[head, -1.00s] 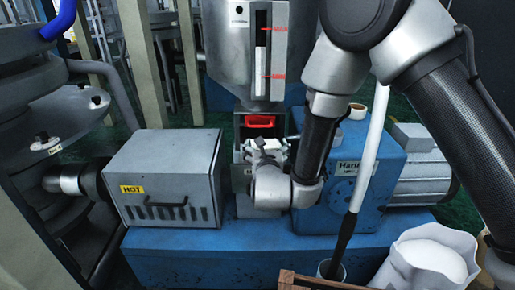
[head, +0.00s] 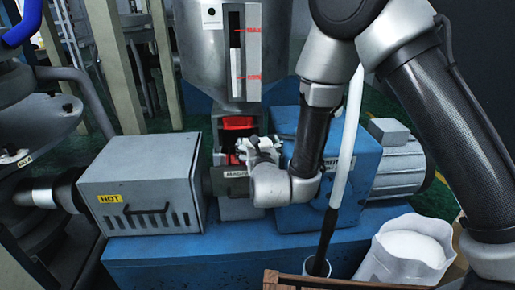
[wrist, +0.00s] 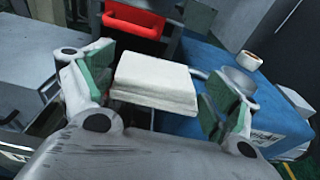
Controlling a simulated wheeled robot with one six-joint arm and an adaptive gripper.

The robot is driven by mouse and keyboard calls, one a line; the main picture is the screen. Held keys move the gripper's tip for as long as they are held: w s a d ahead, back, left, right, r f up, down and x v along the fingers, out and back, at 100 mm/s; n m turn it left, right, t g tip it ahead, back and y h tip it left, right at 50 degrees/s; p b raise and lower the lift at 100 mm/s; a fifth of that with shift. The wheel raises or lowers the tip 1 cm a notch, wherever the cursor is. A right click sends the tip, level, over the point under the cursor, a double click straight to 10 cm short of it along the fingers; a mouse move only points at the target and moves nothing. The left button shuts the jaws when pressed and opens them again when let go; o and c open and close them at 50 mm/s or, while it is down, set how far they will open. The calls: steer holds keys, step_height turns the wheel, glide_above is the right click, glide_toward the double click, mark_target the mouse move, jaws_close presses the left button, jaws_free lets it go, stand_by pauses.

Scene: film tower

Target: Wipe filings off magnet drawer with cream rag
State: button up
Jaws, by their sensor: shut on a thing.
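The cream rag (wrist: 153,82) is a folded, flat pad between my gripper's green-lined fingers in the wrist view. My gripper (head: 264,150) is shut on it, in front of the housing under the hopper in the head view. A red handle-like part (head: 238,122), taken to be the magnet drawer's, sits in that housing. It also shows just beyond the rag in the wrist view (wrist: 134,22). A label, apparently reading MAGNET (head: 236,173), is below it, partly behind my gripper. I cannot make out filings, or whether the rag touches the drawer.
A grey box marked HOT (head: 140,190) stands left of the housing. A blue gearbox (head: 335,165) is close on the right, with a tape roll (wrist: 250,58) on top. A white pole (head: 347,140) leans in front. A white sack (head: 408,250) stands front right.

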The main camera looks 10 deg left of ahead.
steer(key=shift+r, duration=2.8)
steer(key=shift+r, duration=1.5)
